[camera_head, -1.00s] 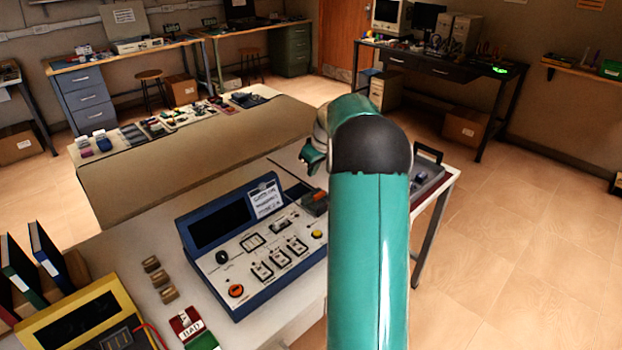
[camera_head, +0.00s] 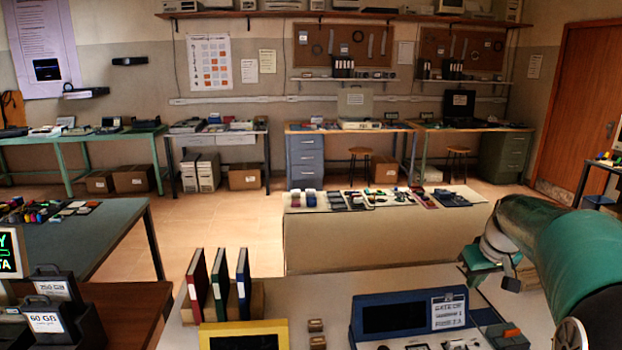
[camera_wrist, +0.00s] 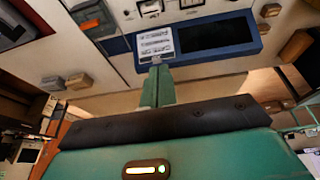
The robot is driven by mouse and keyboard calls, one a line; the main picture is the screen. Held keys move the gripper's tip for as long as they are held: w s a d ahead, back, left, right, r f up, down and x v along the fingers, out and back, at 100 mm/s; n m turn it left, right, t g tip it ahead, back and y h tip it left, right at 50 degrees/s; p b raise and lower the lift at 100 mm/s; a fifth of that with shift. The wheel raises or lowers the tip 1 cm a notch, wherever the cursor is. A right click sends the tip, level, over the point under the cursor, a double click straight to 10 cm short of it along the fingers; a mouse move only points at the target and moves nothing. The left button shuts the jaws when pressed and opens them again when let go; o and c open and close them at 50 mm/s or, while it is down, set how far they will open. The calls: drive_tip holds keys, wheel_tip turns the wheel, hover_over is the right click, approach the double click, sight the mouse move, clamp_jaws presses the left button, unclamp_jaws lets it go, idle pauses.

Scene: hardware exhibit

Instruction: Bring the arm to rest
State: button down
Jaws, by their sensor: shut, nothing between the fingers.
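My green arm is bent at the right side of the head view, over the right end of the near white table (camera_head: 285,285). My gripper (camera_head: 468,268) shows there beside the arm and is partly hidden by its dark parts. In the wrist view my gripper (camera_wrist: 156,84) has its green fingers together, with nothing visible between them. The fingers point toward the blue-framed console (camera_wrist: 262,32), which also shows in the head view (camera_head: 362,322). A white printed card (camera_wrist: 157,43) on the console lies just beyond the fingertips in the picture.
Red, green and blue binders (camera_head: 220,287) stand on the near table beside a yellow-framed device (camera_head: 207,335). A beige display table (camera_head: 375,245) with small parts stands behind. A green table (camera_head: 105,235) is at left. Open floor (camera_head: 235,212) lies between them.

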drive_tip(key=s+a+r+t, duration=0.1)
drive_tip(key=s+a+r, duration=0.1)
drive_tip(key=s+a, duration=0.7)
drive_tip(key=s+a+r, duration=0.1)
drive_tip(key=s+a, duration=0.7)
drive_tip(key=a, duration=0.4)
drive_tip(key=s+a+f, duration=0.2)
drive_tip(key=s+a, duration=0.2)
drive_tip(key=s, duration=0.3)
drive_tip(key=shift+f+t, duration=0.3)
drive_tip(key=shift+f, duration=0.1)
drive_tip(key=shift+s, duration=0.1)
